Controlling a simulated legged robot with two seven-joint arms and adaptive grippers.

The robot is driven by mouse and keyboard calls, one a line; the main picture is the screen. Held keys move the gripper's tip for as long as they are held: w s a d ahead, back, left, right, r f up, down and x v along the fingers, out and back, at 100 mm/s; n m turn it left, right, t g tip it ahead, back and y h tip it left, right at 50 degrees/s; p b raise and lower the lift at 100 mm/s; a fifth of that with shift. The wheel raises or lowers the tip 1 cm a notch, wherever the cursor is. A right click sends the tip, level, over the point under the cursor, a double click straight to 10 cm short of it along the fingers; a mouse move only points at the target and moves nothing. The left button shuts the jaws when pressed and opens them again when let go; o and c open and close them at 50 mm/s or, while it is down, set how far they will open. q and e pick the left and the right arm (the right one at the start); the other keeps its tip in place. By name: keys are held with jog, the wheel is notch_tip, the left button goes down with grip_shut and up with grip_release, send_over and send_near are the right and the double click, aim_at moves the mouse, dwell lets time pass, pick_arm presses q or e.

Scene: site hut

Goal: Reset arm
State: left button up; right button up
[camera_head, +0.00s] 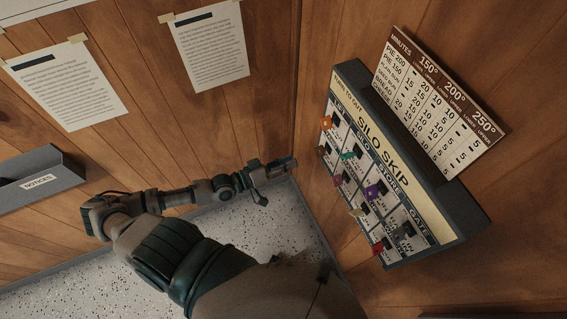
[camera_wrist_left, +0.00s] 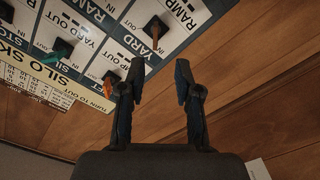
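My left gripper (camera_head: 272,181) is open and empty in front of the wood wall, left of the switch board (camera_head: 470,217) labelled SILO SKIP. In the left wrist view its two fingers (camera_wrist_left: 158,80) stand apart with bare wood between them. The board carries coloured knobs, including an orange one (camera_head: 326,122), a green one (camera_head: 350,155), a purple one (camera_head: 375,191) and a red one (camera_head: 380,248). In the left wrist view an orange knob (camera_wrist_left: 110,78) appears beside the left-hand finger; I cannot tell if they touch. My right gripper is not in view.
Two taped papers, one left (camera_head: 68,88) and one right (camera_head: 210,45), hang on the left wall. A grey NOTICES tray (camera_head: 38,184) is at far left. Speckled floor (camera_head: 270,225) lies below.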

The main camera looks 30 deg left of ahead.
pick_arm(q)
jog(key=shift+s+a, duration=0.35)
jog(key=shift+s, duration=0.2)
jog(key=w+a+f+y, duration=0.1)
jog(key=a+f+y, duration=0.1)
jog(key=a+f, duration=0.35)
jog(key=w+a+f+g+y, duration=0.1)
jog(key=a+f+y, duration=0.15)
jog(key=f, duration=0.65)
jog(key=w+a+f+y, duration=0.1)
jog(key=a+f+y, duration=0.15)
jog(key=f, duration=0.55)
jog(key=s+a+f+g+y, duration=0.2)
jog(key=s+f, duration=0.3)
jog(key=f, duration=0.4)
jog(key=s+a+f+g+y, duration=0.1)
jog(key=s+a+f+g, duration=0.1)
jog(key=s+f, duration=0.5)
jog(key=s+d+f+m+g, duration=0.1)
jog(key=s+d+f, duration=0.3)
jog(key=s, duration=0.5)
jog(key=s+d+f+m+g, duration=0.1)
jog(key=s+d+f+g, duration=0.3)
jog(key=s+f, duration=0.4)
jog(key=s+d+f+m+g+y, duration=0.1)
jog(key=s+d+f+g, duration=0.2)
jog(key=s+f, duration=0.4)
jog(key=s, duration=0.2)
jog(key=shift+s+d+f, duration=0.35)
jog(key=shift+d, duration=0.05)
